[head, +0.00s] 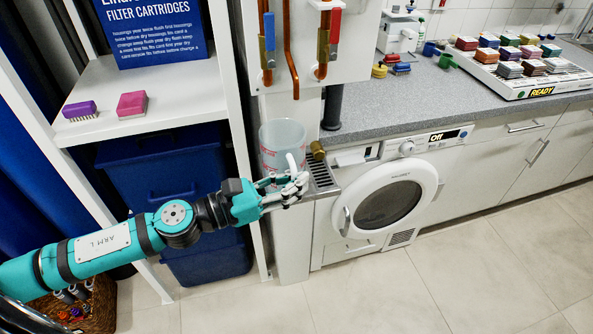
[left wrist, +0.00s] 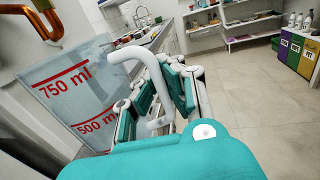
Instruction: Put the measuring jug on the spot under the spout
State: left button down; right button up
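The measuring jug (head: 282,135) is clear, with red markings and a white handle. It is upright at the left end of the metal drip grate (head: 321,174); whether it touches anything beneath is hidden. My left gripper (head: 290,187) is at the handle, on the near side of the jug. In the left wrist view the jug (left wrist: 70,90) shows 750 ml and 500 ml marks, and its handle (left wrist: 125,53) runs down between my closed fingers (left wrist: 158,100). A brass fitting (head: 317,150), perhaps the spout, is just right of the jug. My right gripper is out of view.
A white shelf unit (head: 237,90) with a blue bin (head: 165,170) stands at the left. Copper pipes with a blue valve lever (head: 269,33) and a red one (head: 335,28) hang above. A washing machine (head: 390,200) is at the right; the floor in front is clear.

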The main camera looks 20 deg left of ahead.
aim_at(296, 161)
pick_arm(q)
jog(key=w, duration=0.2)
jog(key=w+a, duration=0.1)
jog(key=w, duration=0.2)
jog(key=shift+w+a+f+p, duration=0.2)
jog(key=shift+w+a+p, duration=0.15)
jog(key=shift+w, duration=0.05)
notch_tip(296, 161, down, 4)
jog(key=shift+r, duration=0.25)
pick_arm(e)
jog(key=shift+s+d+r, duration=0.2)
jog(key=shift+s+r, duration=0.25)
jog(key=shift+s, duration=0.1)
pick_arm(q)
jog(key=shift+f, duration=0.2)
jog(key=c, duration=1.5)
grip_release()
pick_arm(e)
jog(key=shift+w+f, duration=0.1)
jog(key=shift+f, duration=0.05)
pick_arm(q)
jog(key=shift+r, duration=0.1)
